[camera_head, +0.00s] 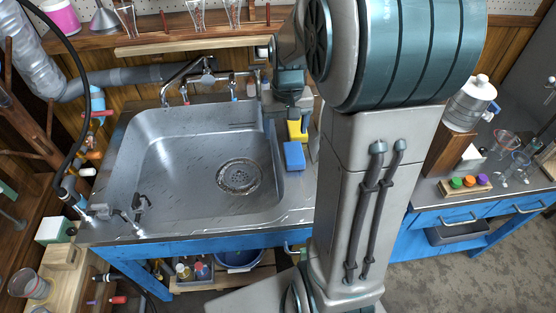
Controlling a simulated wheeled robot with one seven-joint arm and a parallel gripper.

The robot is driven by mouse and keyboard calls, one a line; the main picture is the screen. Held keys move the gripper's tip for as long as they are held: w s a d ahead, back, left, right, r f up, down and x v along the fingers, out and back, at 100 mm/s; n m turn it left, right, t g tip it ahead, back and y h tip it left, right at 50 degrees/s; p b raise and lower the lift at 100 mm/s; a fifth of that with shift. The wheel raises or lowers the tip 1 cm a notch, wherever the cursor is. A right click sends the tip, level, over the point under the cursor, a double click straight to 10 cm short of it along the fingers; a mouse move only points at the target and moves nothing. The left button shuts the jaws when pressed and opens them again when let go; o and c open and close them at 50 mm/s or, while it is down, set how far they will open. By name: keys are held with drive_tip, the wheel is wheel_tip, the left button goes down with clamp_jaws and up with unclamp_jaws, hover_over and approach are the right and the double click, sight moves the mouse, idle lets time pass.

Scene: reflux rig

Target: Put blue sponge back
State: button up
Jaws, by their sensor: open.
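The blue sponge (294,156) lies on the right rim of the metal sink (150,165), at the edge of the basin. A yellow object (297,131) sits just behind it; I cannot tell what it is. My gripper (291,112) is small and partly hidden at the end of my arm, behind the yellow object and the sponge in the picture. It is open, and I see nothing held in it. The sponge appears apart from it. My large arm links cover the area right of the sponge.
The faucet (207,75) and taps stand along the sink's back edge. A wooden shelf (180,35) with glassware runs above. A blue bench (465,213) with a large bottle (470,105) and small glassware is at right. The sink basin is empty around its drain (239,177).

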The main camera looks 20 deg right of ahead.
drive_tip(key=s+a+r+n+t, duration=0.1)
drive_tip(key=s+a+r, duration=0.1)
drive_tip(key=s+a, duration=0.2)
drive_tip(key=s+a+r+n, duration=0.1)
drive_tip(key=s+a, duration=0.4)
drive_tip(key=s, duration=0.5)
drive_tip(key=shift+s+r+t, duration=0.25)
drive_tip(key=shift+r+t, duration=0.15)
drive_tip(key=shift+r, duration=0.15)
drive_tip(key=shift+r, duration=0.1)
drive_tip(key=p+v, duration=0.2)
drive_tip(key=w+p+v, duration=0.1)
drive_tip(key=p+v, duration=0.2)
drive_tip(key=shift+d+r, duration=0.1)
drive_tip(key=shift+r, duration=0.2)
